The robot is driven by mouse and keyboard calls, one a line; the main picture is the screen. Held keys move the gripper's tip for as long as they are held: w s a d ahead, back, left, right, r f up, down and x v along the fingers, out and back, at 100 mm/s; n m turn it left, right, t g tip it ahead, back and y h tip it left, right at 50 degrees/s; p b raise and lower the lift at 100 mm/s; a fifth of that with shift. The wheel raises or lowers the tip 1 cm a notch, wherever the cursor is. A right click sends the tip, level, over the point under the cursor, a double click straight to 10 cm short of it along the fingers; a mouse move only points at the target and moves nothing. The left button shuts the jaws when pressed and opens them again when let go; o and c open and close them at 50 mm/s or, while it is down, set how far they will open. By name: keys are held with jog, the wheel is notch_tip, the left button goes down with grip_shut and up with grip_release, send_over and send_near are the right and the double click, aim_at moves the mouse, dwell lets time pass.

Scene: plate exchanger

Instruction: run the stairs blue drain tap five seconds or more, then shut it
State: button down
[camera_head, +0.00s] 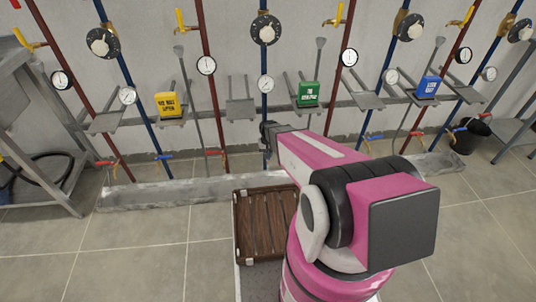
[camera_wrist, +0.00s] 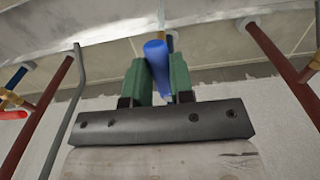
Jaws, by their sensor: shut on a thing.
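My gripper (camera_head: 266,138) reaches low on the middle blue pipe (camera_head: 265,60), left of the green sign block (camera_head: 308,94). In the wrist view its two green fingers (camera_wrist: 160,75) are shut on a blue tap handle (camera_wrist: 157,58), which sits between them and sticks out past their tips. A brass stem shows at the handle's far end. In the head view my gripper and arm hide this tap. The lettering on the sign blocks is too small to read surely. I cannot tell whether water runs.
Other blue taps (camera_head: 162,157) and red taps (camera_head: 215,152) hang low on neighbouring pipes. A pale trough (camera_head: 150,193) runs along the floor under them. A brown slatted crate (camera_head: 262,225) is in front of me. A metal bench (camera_head: 30,160) stands left; a black bucket (camera_head: 470,138) right.

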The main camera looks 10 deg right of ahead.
jog(key=c, duration=1)
grip_release()
notch_tip(320, 180, up, 11)
jog(key=shift+f, duration=0.1)
jog(key=s+d+r, duration=0.2)
jog(key=s+r, duration=0.3)
jog(key=s+d+r, duration=0.2)
jog(key=s+r, duration=0.3)
jog(key=s+d+r, duration=0.2)
jog(key=s+r, duration=0.2)
jog(key=s, duration=0.1)
jog(key=shift+s+d+r, duration=0.1)
jog(key=shift+r, duration=0.3)
